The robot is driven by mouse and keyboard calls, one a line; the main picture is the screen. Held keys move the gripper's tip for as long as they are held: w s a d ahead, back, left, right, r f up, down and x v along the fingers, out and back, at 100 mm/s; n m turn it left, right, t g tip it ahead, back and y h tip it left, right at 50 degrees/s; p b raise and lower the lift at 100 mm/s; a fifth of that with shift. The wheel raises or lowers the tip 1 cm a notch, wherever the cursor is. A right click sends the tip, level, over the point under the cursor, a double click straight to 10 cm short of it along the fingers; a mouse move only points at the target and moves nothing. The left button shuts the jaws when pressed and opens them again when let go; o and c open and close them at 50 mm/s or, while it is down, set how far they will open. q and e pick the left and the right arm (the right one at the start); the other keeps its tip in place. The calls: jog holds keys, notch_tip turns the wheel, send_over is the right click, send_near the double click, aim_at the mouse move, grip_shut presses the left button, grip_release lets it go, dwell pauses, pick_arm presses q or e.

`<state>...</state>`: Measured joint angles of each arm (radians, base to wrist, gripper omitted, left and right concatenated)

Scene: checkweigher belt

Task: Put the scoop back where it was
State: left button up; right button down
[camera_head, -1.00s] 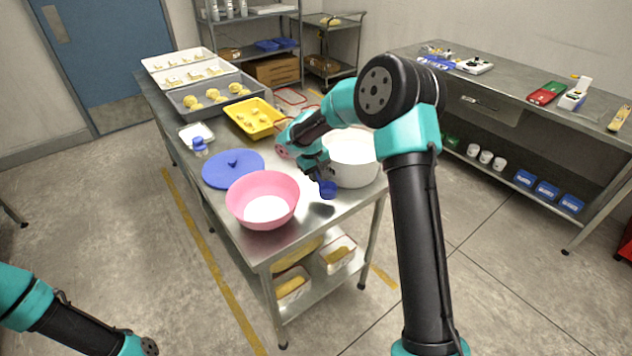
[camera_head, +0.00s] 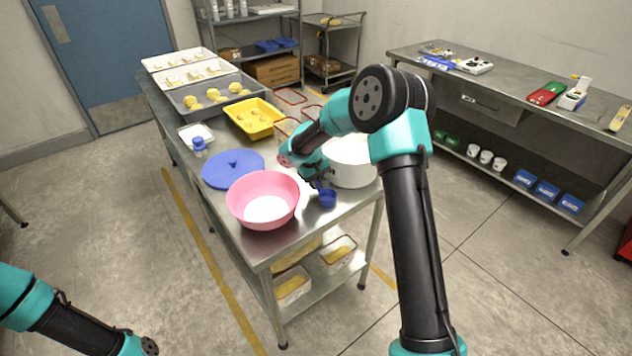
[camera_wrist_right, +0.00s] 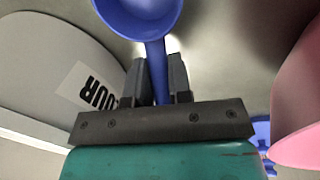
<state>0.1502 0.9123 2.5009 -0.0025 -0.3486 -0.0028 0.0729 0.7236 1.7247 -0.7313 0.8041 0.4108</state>
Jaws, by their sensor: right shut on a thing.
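The blue scoop (camera_head: 327,198) is at the front right of the steel table, between the pink bowl and the white tub. In the right wrist view the scoop (camera_wrist_right: 140,12) has its cup away from the gripper and its handle between the fingers. My right gripper (camera_head: 315,180) is shut on the handle; the fingers also show in the right wrist view (camera_wrist_right: 160,80). I cannot tell whether the scoop touches the table. The white tub (camera_head: 352,165) stands just right of the gripper, marked with lettering in the right wrist view (camera_wrist_right: 45,60). My left gripper is not in view.
The pink bowl (camera_head: 262,200) stands close left of the scoop. The table's front edge is near. Bare steel shows around the scoop.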

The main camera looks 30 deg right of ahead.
jog(key=c, duration=1)
grip_release()
jog(key=shift+f, duration=0.1)
jog(key=shift+c, duration=0.2)
notch_tip(320, 180, up, 12)
jog(key=a, duration=0.1)
jog(key=shift+a, duration=0.4)
